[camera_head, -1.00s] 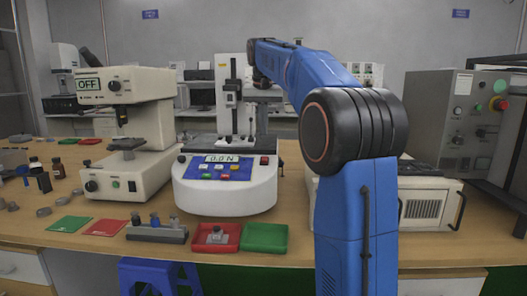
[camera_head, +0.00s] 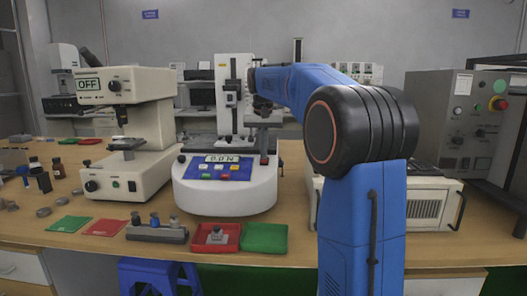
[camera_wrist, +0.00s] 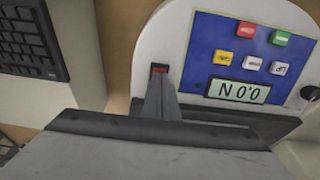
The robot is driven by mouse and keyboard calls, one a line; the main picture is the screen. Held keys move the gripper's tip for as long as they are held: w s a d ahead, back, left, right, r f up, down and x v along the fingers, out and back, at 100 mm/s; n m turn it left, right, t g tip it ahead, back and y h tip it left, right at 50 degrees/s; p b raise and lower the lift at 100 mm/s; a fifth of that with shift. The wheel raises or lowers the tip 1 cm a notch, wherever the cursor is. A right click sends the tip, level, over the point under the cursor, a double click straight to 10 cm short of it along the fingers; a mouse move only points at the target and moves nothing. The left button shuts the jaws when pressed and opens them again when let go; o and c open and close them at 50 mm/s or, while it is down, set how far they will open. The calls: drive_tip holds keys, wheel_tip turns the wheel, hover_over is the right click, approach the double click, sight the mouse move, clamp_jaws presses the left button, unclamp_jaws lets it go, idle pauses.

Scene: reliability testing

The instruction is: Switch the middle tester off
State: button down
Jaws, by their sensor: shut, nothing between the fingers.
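The middle tester (camera_head: 225,197) is a white machine with a rounded base, a blue button panel and a display that is on and reads about 0.0 N. It fills the upper right of the wrist view (camera_wrist: 147,45), upside down. A small red rocker switch (camera_wrist: 158,69) in a dark frame sits on the base beside the panel. My gripper (camera_wrist: 158,84) is shut and empty, its fingertips right at the switch's near edge. I cannot tell whether they touch it. In the head view my gripper (camera_head: 264,157) points down over the base's right side and hides the switch.
A cream tester (camera_head: 140,150) with an OFF display stands at the left. A white instrument box (camera_head: 430,205) and a grey cabinet (camera_head: 450,115) stand at the right. Red (camera_head: 217,245) and green (camera_head: 264,238) trays lie in front. A keyboard (camera_wrist: 30,40) shows in the wrist view.

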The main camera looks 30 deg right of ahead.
drive_tip(key=shift+s+a+f+t+h, duration=0.2)
drive_tip(key=shift+s+f+t+h, duration=0.15)
drive_tip(key=shift+f+t, duration=0.2)
drive_tip(key=shift+w+d, duration=0.1)
drive_tip(key=shift+w, duration=0.05)
drive_tip(key=shift+w+r, duration=0.1)
drive_tip(key=shift+w+d+r, duration=0.2)
drive_tip(key=shift+w+d, duration=0.2)
drive_tip(key=shift+w, duration=0.1)
drive_tip(key=shift+r, duration=0.5)
drive_tip(key=r, duration=0.4)
drive_tip(key=shift+w+d+r, duration=0.15)
drive_tip(key=shift+w, duration=0.15)
drive_tip(key=v, duration=0.8)
drive_tip(key=shift+r, duration=0.45)
